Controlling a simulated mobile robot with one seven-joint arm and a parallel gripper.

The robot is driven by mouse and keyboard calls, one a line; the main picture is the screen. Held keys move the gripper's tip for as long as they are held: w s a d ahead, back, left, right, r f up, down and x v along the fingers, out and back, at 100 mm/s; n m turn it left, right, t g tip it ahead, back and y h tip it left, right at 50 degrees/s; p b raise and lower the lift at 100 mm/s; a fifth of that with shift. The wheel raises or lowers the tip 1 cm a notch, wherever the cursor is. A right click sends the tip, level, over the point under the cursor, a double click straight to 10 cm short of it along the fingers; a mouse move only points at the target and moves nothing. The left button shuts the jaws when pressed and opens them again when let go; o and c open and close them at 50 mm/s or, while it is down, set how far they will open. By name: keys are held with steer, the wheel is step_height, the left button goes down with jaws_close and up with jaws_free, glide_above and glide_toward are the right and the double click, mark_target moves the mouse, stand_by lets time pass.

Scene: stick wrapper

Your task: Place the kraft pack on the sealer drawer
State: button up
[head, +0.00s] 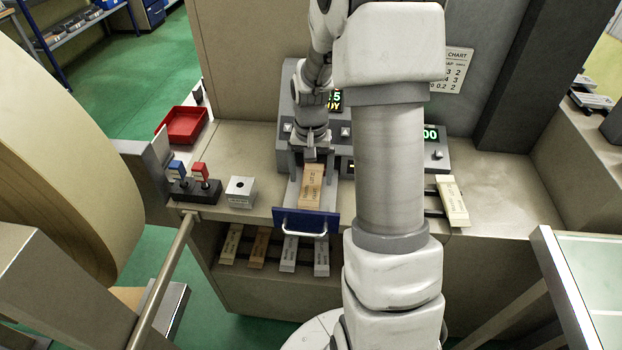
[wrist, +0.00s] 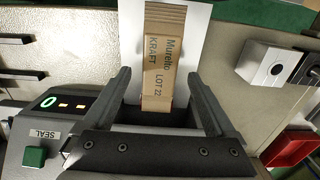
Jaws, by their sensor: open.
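The kraft pack (head: 312,186) is a tan, narrow bundle with dark print. It lies on the light plate of the sealer drawer (head: 292,196), which is pulled out and has a blue front with a handle. In the wrist view the pack (wrist: 163,60) reads "Murello KRAFT LOT 22" and lies lengthwise on the pale drawer plate (wrist: 128,30). My gripper (wrist: 163,85) is open, with one finger on each side of the pack's near end and a gap on both sides. In the head view my gripper (head: 311,155) is at the pack's back end.
The grey sealer housing (head: 285,150) with lit displays stands behind the drawer. Left are a grey button box (head: 241,191), red and blue switches (head: 200,170) and a red tray (head: 184,125). Several packs (head: 290,254) lie on a lower rack; a cream pack (head: 452,201) lies right.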

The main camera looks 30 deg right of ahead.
mark_target(311, 186)
step_height(311, 186, up, 10)
steer(key=s+a+r+n+t, duration=0.25)
steer(key=s+a+r, duration=0.35)
steer(key=r, duration=0.3)
steer(key=s+a+r+n+t, duration=0.1)
steer(key=s+a+n, duration=0.1)
steer(key=s, duration=0.4)
steer(key=s+a+r+n+t, duration=0.2)
steer(key=s+a, duration=0.2)
steer(key=s, duration=0.2)
steer(key=shift+s+a+r+p, duration=0.2)
steer(key=shift+s+a+p, duration=0.05)
steer(key=shift+s+p, duration=0.1)
